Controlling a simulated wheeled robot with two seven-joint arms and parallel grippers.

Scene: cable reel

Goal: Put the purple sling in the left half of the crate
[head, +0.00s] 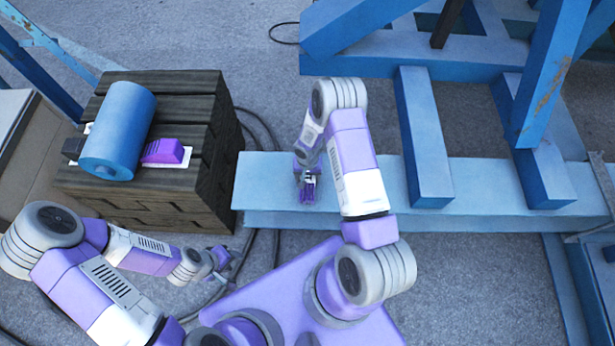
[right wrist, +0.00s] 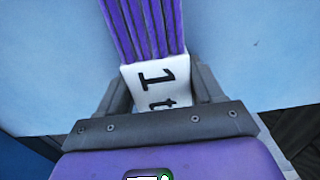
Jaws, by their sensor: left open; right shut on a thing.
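The purple sling (right wrist: 145,28) shows in the right wrist view as a ribbed purple band with a white "1 t" tag (right wrist: 157,84). My right gripper (right wrist: 160,100) is shut on it at the tag. In the head view my right gripper (head: 307,186) is over the left part of a light blue beam, with a little purple between its fingers. My left gripper (head: 226,262) is open and empty, in front of a dark wooden block or crate (head: 150,192). I cannot tell whether that block is the task's crate; no open interior shows.
On the wooden block lie a blue cylinder (head: 118,130) and a purple piece with a white base (head: 165,151). The light blue beam (head: 262,192) runs right under a blue frame (head: 425,140). Dark cables (head: 262,125) lie on the grey floor. A tan surface (head: 42,150) is at left.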

